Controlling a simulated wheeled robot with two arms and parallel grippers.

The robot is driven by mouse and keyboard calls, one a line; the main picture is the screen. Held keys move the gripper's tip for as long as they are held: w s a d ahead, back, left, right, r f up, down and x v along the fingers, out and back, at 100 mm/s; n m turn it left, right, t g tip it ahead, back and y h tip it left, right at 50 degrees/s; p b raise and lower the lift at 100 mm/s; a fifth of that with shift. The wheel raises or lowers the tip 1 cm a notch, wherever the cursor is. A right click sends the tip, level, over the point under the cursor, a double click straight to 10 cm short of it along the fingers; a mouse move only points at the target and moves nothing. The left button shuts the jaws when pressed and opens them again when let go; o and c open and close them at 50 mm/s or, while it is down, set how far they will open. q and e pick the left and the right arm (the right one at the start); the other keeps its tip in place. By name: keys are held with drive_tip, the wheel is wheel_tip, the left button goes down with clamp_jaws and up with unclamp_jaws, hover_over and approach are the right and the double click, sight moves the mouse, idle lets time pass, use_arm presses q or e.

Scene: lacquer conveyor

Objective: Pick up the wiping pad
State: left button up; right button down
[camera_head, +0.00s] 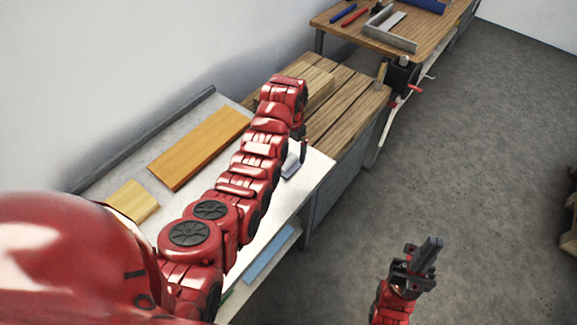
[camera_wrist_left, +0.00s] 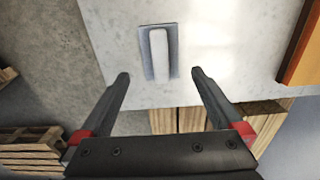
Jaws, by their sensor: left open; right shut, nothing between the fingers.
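The wiping pad (camera_wrist_left: 158,54) is a grey rectangular pad with a pale raised handle. In the left wrist view it lies on the light table top (camera_wrist_left: 220,30), beyond and between my fingertips. In the head view the pad (camera_head: 291,165) shows near the table's right edge, partly hidden by my left arm. My left gripper (camera_wrist_left: 159,76) is open and empty, with the pad apart from its fingers. In the head view the left gripper (camera_head: 301,148) is mostly hidden behind its arm. My right gripper (camera_head: 431,246) is shut and empty above the floor at the lower right.
An orange-brown board (camera_head: 200,146) and a smaller pale wood piece (camera_head: 132,200) lie on the white table. A slatted wooden bench (camera_head: 345,100) with a vise (camera_head: 402,75) adjoins it. A pallet (camera_wrist_left: 30,150) stands on the floor. The floor at right is largely clear.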

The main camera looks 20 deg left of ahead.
sight(291, 159)
use_arm(q)
drive_tip(key=shift+s+f, duration=0.15)
drive_tip(key=shift+f, duration=0.05)
drive_tip(key=shift+f+p, duration=0.3)
drive_tip(key=shift+p, duration=0.25)
drive_tip(key=shift+w+f+p, duration=0.25)
drive_tip(key=shift+f+p, duration=0.45)
drive_tip(key=shift+f, duration=1.6)
drive_tip(key=c, duration=1.3)
